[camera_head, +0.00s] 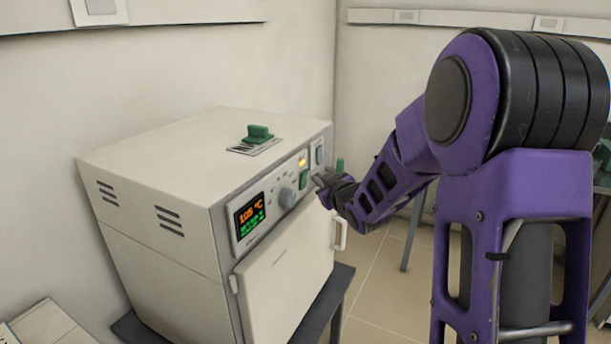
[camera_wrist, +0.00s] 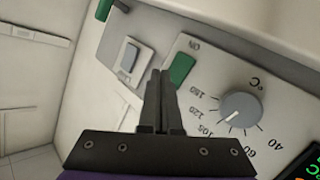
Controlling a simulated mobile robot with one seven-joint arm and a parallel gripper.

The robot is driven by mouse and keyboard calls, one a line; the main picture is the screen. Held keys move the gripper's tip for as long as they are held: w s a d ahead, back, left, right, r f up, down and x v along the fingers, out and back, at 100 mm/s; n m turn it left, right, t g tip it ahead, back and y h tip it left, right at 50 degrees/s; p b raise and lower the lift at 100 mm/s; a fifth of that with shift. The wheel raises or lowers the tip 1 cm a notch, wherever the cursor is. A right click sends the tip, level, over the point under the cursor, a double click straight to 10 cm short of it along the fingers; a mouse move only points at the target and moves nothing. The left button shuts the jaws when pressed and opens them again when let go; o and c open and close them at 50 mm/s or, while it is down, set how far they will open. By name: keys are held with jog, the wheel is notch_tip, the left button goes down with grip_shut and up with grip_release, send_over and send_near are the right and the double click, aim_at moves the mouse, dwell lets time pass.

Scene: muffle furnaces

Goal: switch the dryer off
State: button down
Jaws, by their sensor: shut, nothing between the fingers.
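The dryer (camera_head: 170,155) is a cream box with a control panel at its front top edge. Its display (camera_head: 250,215) is lit and reads about 105 °C, and an amber lamp (camera_head: 302,162) glows. A green switch (camera_head: 303,180) sits beside a grey dial (camera_head: 287,198); the wrist view also shows the green switch (camera_wrist: 182,69), with ON printed near it, and the dial (camera_wrist: 240,107). A grey rocker (camera_wrist: 130,57) in a pale frame lies left of the green switch. My gripper (camera_wrist: 160,74) is shut and empty, its tips close to the panel between rocker and green switch. Contact cannot be told.
A green block (camera_head: 257,133) stands on the dryer's top. The dryer's door (camera_head: 285,275) is shut, with a pale handle (camera_head: 341,233). The dryer stands on a dark table (camera_head: 335,295). Tiled floor (camera_head: 385,290) shows to the right.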

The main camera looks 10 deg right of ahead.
jog(key=shift+w+a, duration=0.1)
jog(key=shift+a, duration=0.05)
jog(key=shift+w+a+b, duration=0.15)
jog(key=shift+a+b, duration=0.1)
jog(key=shift+b, duration=0.1)
jog(key=shift+w+a+r, duration=0.1)
jog(key=shift+w+a, duration=0.1)
jog(key=shift+a, duration=0.05)
dwell(0.8)
jog(key=shift+s+d, duration=0.1)
jog(key=shift+d, duration=0.05)
jog(key=shift+s+d+b, duration=0.35)
jog(key=shift+d, duration=0.15)
jog(key=s+d, duration=0.2)
jog(key=d+f, duration=0.1)
jog(key=d, duration=0.1)
jog(key=shift+s, duration=0.4)
dwell(0.3)
